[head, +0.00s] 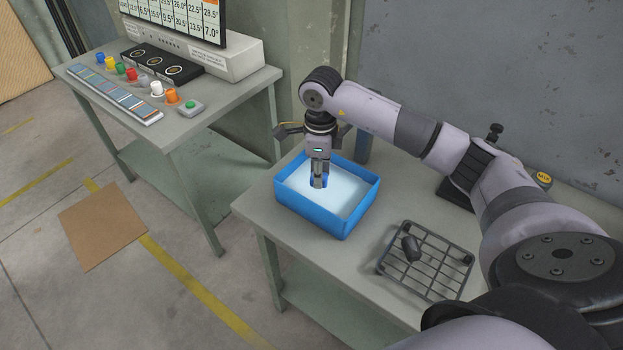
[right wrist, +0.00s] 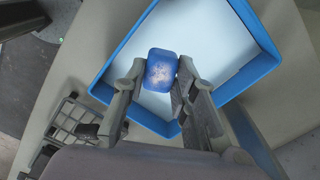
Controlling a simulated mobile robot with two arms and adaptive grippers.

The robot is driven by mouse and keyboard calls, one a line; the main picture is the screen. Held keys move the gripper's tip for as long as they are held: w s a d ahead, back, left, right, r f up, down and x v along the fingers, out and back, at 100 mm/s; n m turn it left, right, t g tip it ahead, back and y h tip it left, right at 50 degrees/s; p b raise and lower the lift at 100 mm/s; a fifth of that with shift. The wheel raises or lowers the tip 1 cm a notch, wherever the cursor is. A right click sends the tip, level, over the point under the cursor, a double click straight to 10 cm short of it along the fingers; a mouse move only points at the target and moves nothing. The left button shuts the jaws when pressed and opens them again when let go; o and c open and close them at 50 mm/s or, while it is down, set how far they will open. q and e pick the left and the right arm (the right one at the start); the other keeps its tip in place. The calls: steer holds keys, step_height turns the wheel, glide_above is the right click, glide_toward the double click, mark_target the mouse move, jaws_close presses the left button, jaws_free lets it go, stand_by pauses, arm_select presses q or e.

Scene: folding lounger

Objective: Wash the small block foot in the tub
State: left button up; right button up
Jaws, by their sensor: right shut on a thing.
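The blue tub (head: 357,213) stands on the grey bench with pale liquid (head: 345,191) inside. My right gripper (head: 319,183) points straight down inside the tub's outline. It is shut on the small block foot, a rounded blue block (right wrist: 161,68) with a pale, speckled patch on its face. In the right wrist view the block sits between the fingertips against the pale liquid of the tub (right wrist: 112,63). In the head view the fingers mostly hide the block, and I cannot tell how deep it is in the liquid. My left gripper is not in view.
A wire rack (head: 437,276) holding a dark grey foot (head: 411,248) stands right of the tub. A second bench (head: 165,139) at left carries coloured knobs, a panel and a display. My right arm spans the bench's back. Cardboard (head: 103,225) lies on the floor.

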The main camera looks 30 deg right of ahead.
steer(key=shift+w+d+f, duration=0.15)
steer(key=shift+d+f, duration=0.15)
steer(key=shift+d, duration=0.1)
step_height(320, 180, down, 9)
steer(key=b, duration=0.7)
steer(key=shift+r, duration=0.2)
stand_by(3.0)
steer(key=shift+a+r+p, duration=0.1)
steer(key=shift+r+p, duration=2.65)
steer(key=shift+r, duration=2.25)
steer(key=shift+r, duration=0.1)
steer(key=shift+r+p, duration=1.5)
steer(key=shift+r, duration=0.9)
